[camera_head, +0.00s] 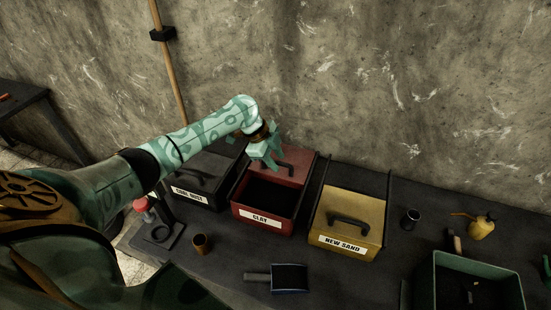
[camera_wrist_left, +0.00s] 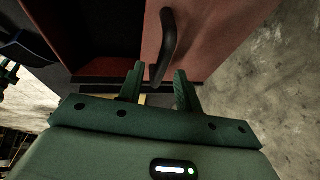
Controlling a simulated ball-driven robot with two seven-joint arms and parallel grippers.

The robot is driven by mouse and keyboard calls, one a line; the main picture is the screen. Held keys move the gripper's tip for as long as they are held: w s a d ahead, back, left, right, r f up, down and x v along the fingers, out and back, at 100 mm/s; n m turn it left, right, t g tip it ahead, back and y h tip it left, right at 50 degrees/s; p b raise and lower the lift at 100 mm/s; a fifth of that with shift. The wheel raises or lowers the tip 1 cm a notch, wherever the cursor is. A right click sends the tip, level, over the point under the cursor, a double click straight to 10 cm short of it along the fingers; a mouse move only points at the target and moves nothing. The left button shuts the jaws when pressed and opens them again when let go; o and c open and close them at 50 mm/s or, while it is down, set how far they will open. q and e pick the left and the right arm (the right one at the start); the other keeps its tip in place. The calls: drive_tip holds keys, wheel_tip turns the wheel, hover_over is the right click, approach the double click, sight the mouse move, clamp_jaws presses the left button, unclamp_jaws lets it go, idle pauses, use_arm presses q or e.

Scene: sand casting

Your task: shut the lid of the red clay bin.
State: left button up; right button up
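The red clay bin (camera_head: 262,216) stands on the bench between two other bins, with a white CLAY label on its front. Its lid (camera_head: 297,167) is raised at the back, and the dark inside shows. The lid's dark handle (camera_head: 285,166) faces forward. My left gripper (camera_head: 273,160) is at the lid, beside the handle. In the left wrist view my left gripper (camera_wrist_left: 157,88) has its fingers apart, with the end of the handle (camera_wrist_left: 167,45) just ahead of the gap. I cannot tell whether they touch. My right gripper is not in view.
The grey coal dust bin (camera_head: 209,178) stands left of the clay bin, and the yellow new sand bin (camera_head: 347,221) stands right; both lids are down. A green tray (camera_head: 437,280) is at right.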

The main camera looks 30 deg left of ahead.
use_arm(q)
clamp_jaws()
drive_tip(key=s+d+p, duration=0.3)
drive_tip(key=s+p, duration=0.8)
drive_tip(key=s, duration=0.1)
drive_tip(key=shift+s, duration=0.2)
drive_tip(key=shift+c, duration=0.8)
unclamp_jaws()
drive_tip(key=shift+s, duration=0.1)
drive_tip(key=shift+o, duration=0.8)
drive_tip(key=shift+s, duration=0.1)
